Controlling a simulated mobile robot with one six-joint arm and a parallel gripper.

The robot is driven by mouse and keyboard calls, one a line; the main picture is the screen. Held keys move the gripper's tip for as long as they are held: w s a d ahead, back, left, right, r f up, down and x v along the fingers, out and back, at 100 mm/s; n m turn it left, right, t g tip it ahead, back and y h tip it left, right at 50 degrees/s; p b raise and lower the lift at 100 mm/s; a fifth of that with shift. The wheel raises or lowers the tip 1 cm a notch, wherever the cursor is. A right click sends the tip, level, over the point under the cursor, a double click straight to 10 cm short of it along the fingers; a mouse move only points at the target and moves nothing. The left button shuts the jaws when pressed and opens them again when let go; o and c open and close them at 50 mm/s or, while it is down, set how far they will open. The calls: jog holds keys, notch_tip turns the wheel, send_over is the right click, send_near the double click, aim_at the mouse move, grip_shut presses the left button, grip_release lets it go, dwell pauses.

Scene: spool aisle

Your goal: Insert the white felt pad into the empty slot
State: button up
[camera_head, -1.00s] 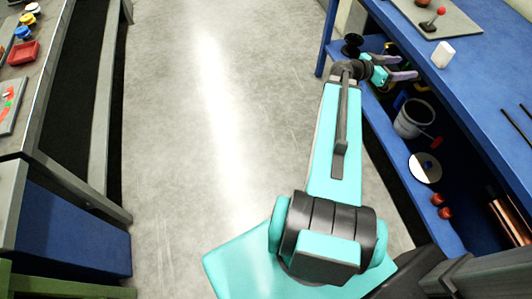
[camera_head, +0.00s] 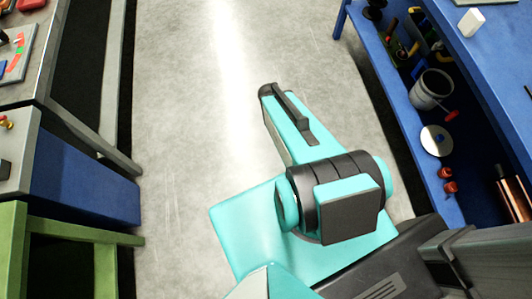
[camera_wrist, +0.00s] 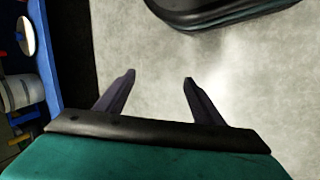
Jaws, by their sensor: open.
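A small white block (camera_head: 470,22), which may be the white felt pad, lies on the blue bench at the upper right of the head view. My gripper (camera_wrist: 160,80) shows in the wrist view with its two dark fingers spread apart and nothing between them. It points at the bare grey floor. I cannot make out an empty slot in either view.
The blue bench's lower shelf (camera_head: 408,100) holds a grey bucket (camera_head: 430,92), a white disc (camera_head: 436,141), red pieces (camera_head: 447,180) and a copper spool (camera_head: 514,193). A grey-topped bench (camera_head: 45,60) and a green stand (camera_head: 60,225) line the left. The floor (camera_head: 190,110) between is clear.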

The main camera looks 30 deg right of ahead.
jog(key=s+a+f+n+g+y, duration=0.1)
jog(key=s+a, duration=0.3)
jog(key=a, duration=0.4)
jog(key=s+a+f+n+g+y, duration=0.1)
jog(key=s+a+f+n, duration=0.3)
jog(key=a, duration=0.4)
jog(key=shift+s+a+y, duration=0.3)
jog(key=shift+s+y, duration=0.25)
jog(key=shift+y, duration=0.35)
jog(key=c, duration=0.8)
jog(key=shift+d, duration=0.15)
